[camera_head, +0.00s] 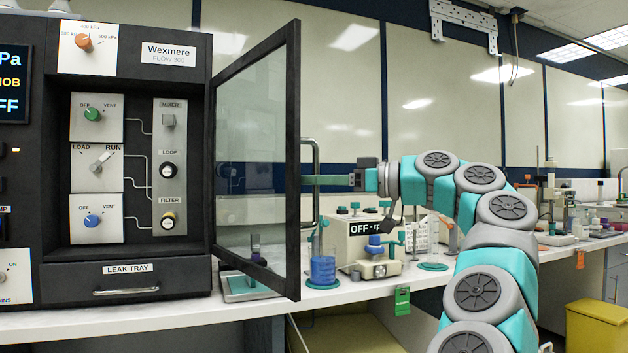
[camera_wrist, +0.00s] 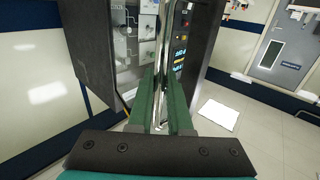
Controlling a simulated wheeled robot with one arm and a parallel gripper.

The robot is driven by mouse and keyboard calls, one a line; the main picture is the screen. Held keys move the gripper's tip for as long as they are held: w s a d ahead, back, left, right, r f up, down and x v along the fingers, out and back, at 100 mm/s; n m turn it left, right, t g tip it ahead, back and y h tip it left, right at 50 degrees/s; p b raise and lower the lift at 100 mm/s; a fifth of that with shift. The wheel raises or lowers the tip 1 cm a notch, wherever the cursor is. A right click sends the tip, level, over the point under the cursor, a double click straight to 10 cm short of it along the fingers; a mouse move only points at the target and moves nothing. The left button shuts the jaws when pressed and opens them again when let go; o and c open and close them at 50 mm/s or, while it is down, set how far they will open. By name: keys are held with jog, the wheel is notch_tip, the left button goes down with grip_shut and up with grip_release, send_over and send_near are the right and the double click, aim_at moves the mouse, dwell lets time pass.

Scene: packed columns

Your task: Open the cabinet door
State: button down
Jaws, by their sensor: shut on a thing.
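The cabinet (camera_head: 155,250) is a dark box labelled Wexmere FLOW 300, with knobs and valve panels visible inside. Its dark-framed glass door (camera_head: 293,200) stands swung well out, hinged at the right side of the opening. The handle (camera_head: 317,155) is a metal bar on the door's outer face. My gripper (camera_head: 325,180) reaches it from the right and is shut on it. In the wrist view, the green fingers of my gripper (camera_wrist: 160,90) lie either side of the vertical handle bar (camera_wrist: 165,40). The exact finger contact is hard to see.
A beaker of blue liquid (camera_head: 323,268) and a beige device marked OFF (camera_head: 372,245) stand on the white bench (camera_head: 360,293) right of the door. A yellow bin (camera_head: 597,328) is on the floor at right. Inside the opening is clear of my arm.

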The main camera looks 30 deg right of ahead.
jog(key=c, duration=0.8)
grip_release()
jog(key=shift+c, duration=0.2)
jog(key=p+v, duration=0.1)
jog(key=v, duration=0.6)
jog(key=shift+s+d+p, duration=0.25)
jog(key=shift+s+p, duration=0.05)
jog(key=shift+p, duration=0.05)
